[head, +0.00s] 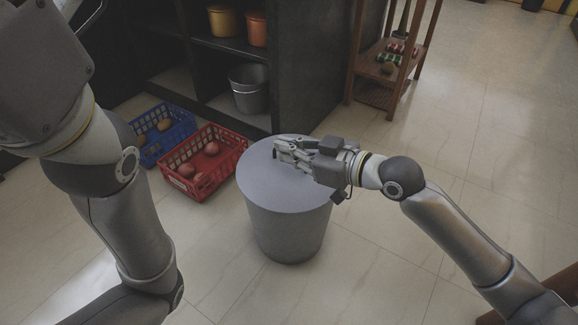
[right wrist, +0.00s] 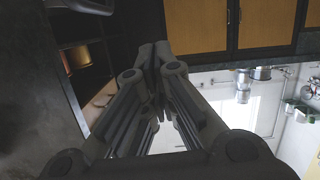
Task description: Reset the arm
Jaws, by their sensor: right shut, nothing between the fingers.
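My right gripper (head: 284,152) is in the middle of the head view, in front of or above the flat top of a grey round canister (head: 287,230). Its fingers point left, and I cannot tell whether they touch the top. In the right wrist view the fingers (right wrist: 152,60) come together at their tips with nothing between them. My left arm fills the left side of the head view, and its gripper is outside the picture.
A red crate (head: 203,191) and a blue crate (head: 148,158) with round items stand left of the canister. A dark shelf (head: 312,65) holds a metal bucket (head: 249,100) and pots. A wooden rack (head: 430,40) stands behind.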

